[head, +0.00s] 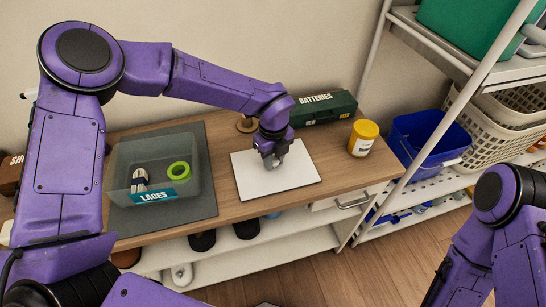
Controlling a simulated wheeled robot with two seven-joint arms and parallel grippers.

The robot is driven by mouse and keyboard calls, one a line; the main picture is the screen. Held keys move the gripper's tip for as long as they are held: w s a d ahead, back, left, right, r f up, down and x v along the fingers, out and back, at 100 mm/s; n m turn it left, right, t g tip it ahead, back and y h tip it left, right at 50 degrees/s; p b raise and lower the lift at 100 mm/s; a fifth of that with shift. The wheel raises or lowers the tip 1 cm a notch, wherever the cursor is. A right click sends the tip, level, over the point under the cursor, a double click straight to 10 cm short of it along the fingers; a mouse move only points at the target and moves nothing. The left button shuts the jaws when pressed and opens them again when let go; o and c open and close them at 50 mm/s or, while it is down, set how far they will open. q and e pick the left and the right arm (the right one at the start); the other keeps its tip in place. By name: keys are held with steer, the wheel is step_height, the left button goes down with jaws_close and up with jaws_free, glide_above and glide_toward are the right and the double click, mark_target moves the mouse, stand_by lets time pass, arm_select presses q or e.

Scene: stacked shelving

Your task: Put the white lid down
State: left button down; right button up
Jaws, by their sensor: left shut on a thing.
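The white lid (290,177) is a flat, pale, square panel at the middle of the wooden bench top. My left gripper (272,161) is over its upper middle, pointing down and shut on it. The fingertips and their hold are partly hidden by the wrist. I cannot tell whether the lid touches the bench or is just above it. My right arm comes in at the lower right, and its gripper is out of view.
A clear bin labelled LACES (196,190) stands on a grey mat (199,138) at left, holding a green ring (179,171). A green BATTERIES box (322,109) and a yellow-capped jar (362,138) are behind and right. A metal rack (436,53) with a blue bin (428,137) stands at right.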

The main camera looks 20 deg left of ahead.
mark_target(274, 159)
arm_select(q)
steer(key=c, duration=0.9)
jaws_free()
steer(key=shift+f, duration=0.1)
steer(key=shift+o, duration=0.2)
step_height(274, 159, up, 12)
steer(key=b, duration=0.1)
steer(key=shift+r, duration=0.2)
